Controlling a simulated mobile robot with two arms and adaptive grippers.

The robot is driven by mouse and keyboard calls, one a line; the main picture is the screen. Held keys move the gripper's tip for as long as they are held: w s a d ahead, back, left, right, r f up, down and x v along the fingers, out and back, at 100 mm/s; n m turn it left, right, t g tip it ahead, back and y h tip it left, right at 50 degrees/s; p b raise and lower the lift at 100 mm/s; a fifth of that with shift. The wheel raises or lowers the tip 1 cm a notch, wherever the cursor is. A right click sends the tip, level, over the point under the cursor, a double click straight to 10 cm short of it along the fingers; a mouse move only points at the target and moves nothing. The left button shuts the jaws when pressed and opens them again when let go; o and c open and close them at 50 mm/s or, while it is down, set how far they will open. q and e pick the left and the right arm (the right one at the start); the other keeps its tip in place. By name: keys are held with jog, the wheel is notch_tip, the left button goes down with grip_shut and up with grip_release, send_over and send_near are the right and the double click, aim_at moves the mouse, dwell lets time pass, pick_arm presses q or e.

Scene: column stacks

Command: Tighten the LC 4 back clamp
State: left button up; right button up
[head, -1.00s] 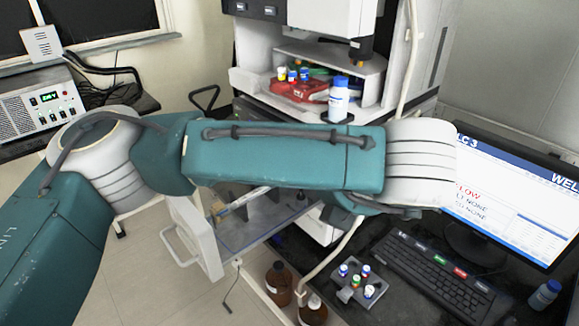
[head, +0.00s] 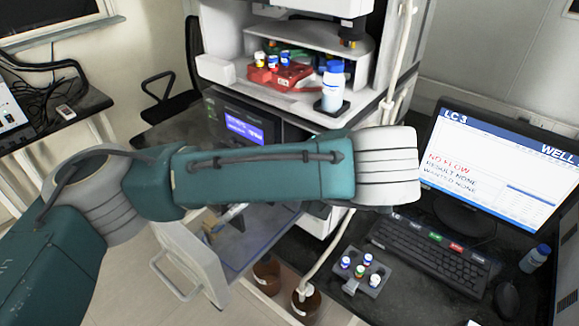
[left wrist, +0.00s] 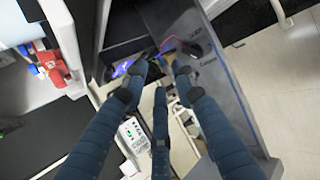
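A pale rod, perhaps a column, shows partly in the head view (head: 232,215) below my left forearm, beside a small tan and dark piece (head: 213,222). It lies over an open compartment (head: 250,247) at the front of the instrument. I cannot make out the LC 4 back clamp; my forearm covers much of that area. My right gripper is out of view.
A white door with a handle (head: 185,268) stands open at lower left. Brown bottles (head: 306,303) are below the bench. A vial tray (head: 362,272), a keyboard (head: 430,250) and a monitor (head: 500,165) reading LC-3 are at right. A red vial rack (head: 280,75) sits above.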

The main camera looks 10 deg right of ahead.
pick_arm(q)
jog(key=x, duration=0.2)
jog(key=p+x, duration=0.1)
jog(key=x, duration=0.1)
jog(key=shift+w+a+f, duration=0.15)
jog(key=shift+w+a, duration=0.1)
jog(key=shift+w, duration=0.1)
jog(key=shift+p+x, duration=0.3)
jog(key=shift+x, duration=0.45)
jog(key=shift+c, duration=0.5)
grip_shut()
